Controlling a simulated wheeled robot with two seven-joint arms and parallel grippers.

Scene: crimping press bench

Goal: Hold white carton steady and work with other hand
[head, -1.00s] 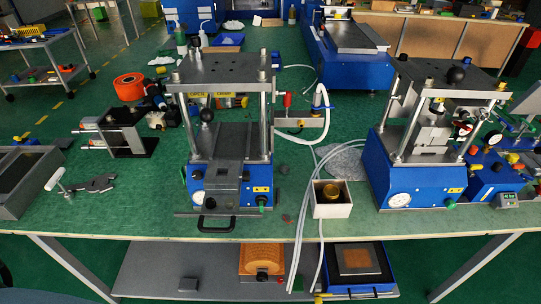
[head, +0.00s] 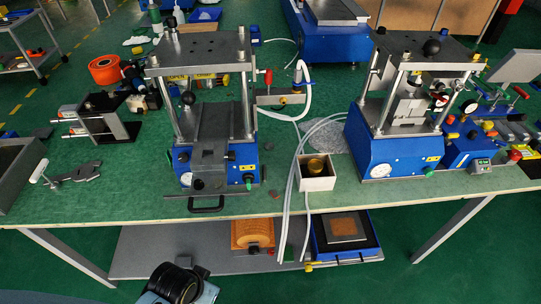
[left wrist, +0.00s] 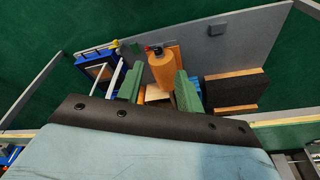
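The white carton (head: 317,184) stands upright and open-topped near the front edge of the bench in the head view. A brass-coloured round piece (head: 317,166) sits inside it. Neither gripper touches the carton. My left gripper (left wrist: 159,88) shows in the left wrist view with two green fingers spread apart and nothing held between them. Beyond its fingers lies the shelf under the bench. My right gripper is in neither view. I cannot make out the carton in the left wrist view.
A press (head: 210,120) stands left of the carton and a second press (head: 400,140) right of it. Pale hoses (head: 291,190) run down the carton's left side over the bench edge.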

